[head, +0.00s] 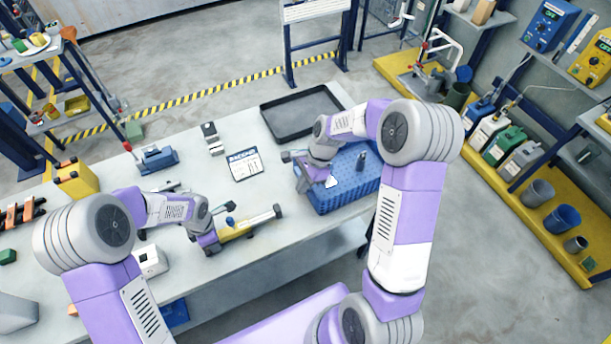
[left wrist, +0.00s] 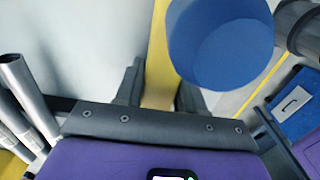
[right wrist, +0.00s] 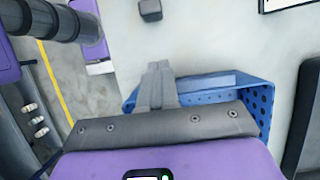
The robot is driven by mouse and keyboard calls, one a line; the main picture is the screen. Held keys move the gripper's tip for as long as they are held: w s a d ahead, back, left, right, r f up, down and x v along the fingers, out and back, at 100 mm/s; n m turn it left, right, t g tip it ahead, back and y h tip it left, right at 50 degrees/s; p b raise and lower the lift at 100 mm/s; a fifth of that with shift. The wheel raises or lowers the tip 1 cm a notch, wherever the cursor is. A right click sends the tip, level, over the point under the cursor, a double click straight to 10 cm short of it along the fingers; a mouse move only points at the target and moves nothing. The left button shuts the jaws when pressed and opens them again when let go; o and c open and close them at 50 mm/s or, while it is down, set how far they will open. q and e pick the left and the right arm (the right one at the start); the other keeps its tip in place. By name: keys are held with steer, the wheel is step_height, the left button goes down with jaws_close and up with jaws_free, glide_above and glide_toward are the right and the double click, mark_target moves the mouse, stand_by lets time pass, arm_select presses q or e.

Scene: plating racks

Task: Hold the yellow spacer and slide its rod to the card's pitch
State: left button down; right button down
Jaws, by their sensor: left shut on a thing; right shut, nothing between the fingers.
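The yellow spacer (head: 236,231) lies over the bench in the head view, with a blue knob on it and a pale rod (head: 262,217) reaching right to a dark end. My left gripper (head: 212,241) is shut on the yellow body. In the left wrist view the yellow bar (left wrist: 158,55) runs between its fingers, with the big blue knob (left wrist: 220,40) beside it. The white card (head: 245,165) with a dark header lies flat behind the spacer. My right gripper (head: 322,178) is shut and empty over the blue basket's near left part; its closed fingers (right wrist: 161,84) show in the right wrist view.
The perforated blue basket (head: 345,198) stands at the bench's right edge. A black tray (head: 303,113) lies behind it. Small grey blocks (head: 212,138) and a blue fixture (head: 157,159) stand left of the card. Bare bench lies between spacer and card.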

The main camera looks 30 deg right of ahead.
mark_target(274, 213)
steer(key=x, duration=0.4)
steer(key=a, duration=0.2)
steer(key=shift+a+r, duration=0.15)
steer(key=shift+a, duration=0.8)
steer(key=shift+a, duration=0.1)
steer(key=shift+a, duration=0.6)
